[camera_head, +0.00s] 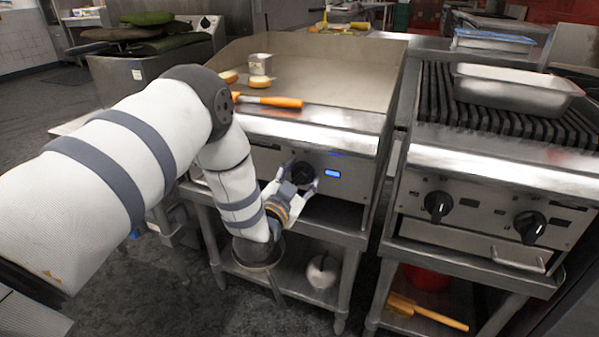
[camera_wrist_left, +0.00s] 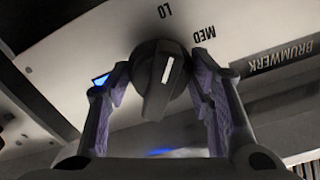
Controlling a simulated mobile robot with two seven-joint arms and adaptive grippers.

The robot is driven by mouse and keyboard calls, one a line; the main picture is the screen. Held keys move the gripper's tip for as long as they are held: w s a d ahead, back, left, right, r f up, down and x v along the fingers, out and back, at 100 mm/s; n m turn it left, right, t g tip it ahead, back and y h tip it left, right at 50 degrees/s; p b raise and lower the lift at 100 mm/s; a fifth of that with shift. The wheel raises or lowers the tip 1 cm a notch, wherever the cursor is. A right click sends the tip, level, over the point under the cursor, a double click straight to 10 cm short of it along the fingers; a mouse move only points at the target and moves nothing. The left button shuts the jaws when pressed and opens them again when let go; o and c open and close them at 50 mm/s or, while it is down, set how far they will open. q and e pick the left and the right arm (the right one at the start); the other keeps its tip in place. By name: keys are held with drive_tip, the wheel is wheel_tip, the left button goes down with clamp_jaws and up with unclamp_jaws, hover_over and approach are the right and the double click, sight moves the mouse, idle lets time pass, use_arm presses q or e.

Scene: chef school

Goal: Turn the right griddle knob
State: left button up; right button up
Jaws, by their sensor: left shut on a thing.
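The right griddle knob (camera_head: 303,172) is a round black knob on the griddle's steel front panel, left of a lit blue display (camera_head: 332,173). My left gripper (camera_head: 298,179) is shut on it, with one finger on each side. In the left wrist view the knob (camera_wrist_left: 162,78) has a raised grip bar with a white line. The fingers of my left gripper (camera_wrist_left: 160,84) flank it, and the labels LO and MED are printed above. The griddle (camera_head: 335,65) has a flat steel top. My left arm hides the left part of its front. My right gripper is not in view.
An orange-handled tool (camera_head: 268,101), bun-like pieces (camera_head: 259,84) and a small metal container (camera_head: 260,64) are on the griddle. At right stands a grill with black knobs (camera_head: 438,205) and a metal pan (camera_head: 515,88) on it. A shelf (camera_head: 300,283) lies below.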

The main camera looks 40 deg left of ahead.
use_arm(q)
drive_tip(key=m+p, duration=0.1)
drive_tip(key=m, duration=0.3)
drive_tip(key=shift+d+m, duration=0.1)
drive_tip(key=shift+m, duration=0.2)
drive_tip(key=shift+f+m+p, duration=0.1)
drive_tip(key=shift+m+p, duration=0.3)
drive_tip(key=shift+m, duration=1.4)
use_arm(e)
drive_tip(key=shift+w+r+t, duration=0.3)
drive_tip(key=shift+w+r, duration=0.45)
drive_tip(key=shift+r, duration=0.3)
use_arm(q)
drive_tip(key=o, duration=0.9)
drive_tip(key=shift+c, duration=0.2)
drive_tip(key=v, duration=1.2)
